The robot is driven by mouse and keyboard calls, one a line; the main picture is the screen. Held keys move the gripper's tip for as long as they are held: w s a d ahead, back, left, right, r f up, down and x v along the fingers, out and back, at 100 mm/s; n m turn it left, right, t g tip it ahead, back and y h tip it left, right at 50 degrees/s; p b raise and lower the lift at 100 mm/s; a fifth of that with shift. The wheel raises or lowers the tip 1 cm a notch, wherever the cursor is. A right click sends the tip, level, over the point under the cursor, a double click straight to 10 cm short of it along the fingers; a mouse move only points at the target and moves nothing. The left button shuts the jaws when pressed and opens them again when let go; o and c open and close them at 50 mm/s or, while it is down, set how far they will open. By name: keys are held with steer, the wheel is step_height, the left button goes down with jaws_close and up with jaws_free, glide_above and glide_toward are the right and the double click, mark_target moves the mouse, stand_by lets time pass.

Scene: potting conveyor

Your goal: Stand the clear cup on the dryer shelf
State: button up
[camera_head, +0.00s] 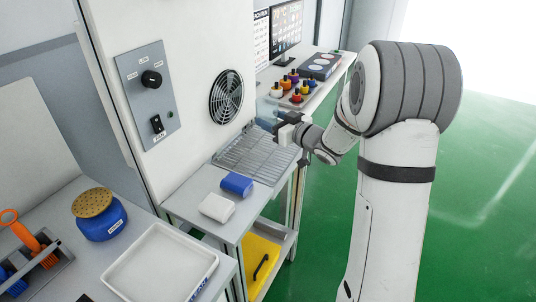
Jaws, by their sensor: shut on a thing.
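My gripper (279,122) reaches in from the right, over the far end of the dryer shelf. It is shut on the clear cup (266,111), a faint see-through shape just beyond the jaws. The cup is small here and partly hidden by the gripper. I cannot tell whether its base touches the shelf. The dryer shelf (243,163) is a grey slatted rack below the round fan, and its near part is bare.
Coloured bottles (295,77) stand behind the gripper. A white tray (140,282), a blue pot (101,219) and a tool caddy (42,272) are at lower left.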

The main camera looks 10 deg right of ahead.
mark_target(272, 156)
step_height(272, 156, down, 10)
steer(key=shift+b, duration=0.35)
steer(key=shift+f, duration=0.2)
steer(key=o, duration=1)
steer(key=shift+o, duration=0.2)
steer(key=shift+r, duration=0.1)
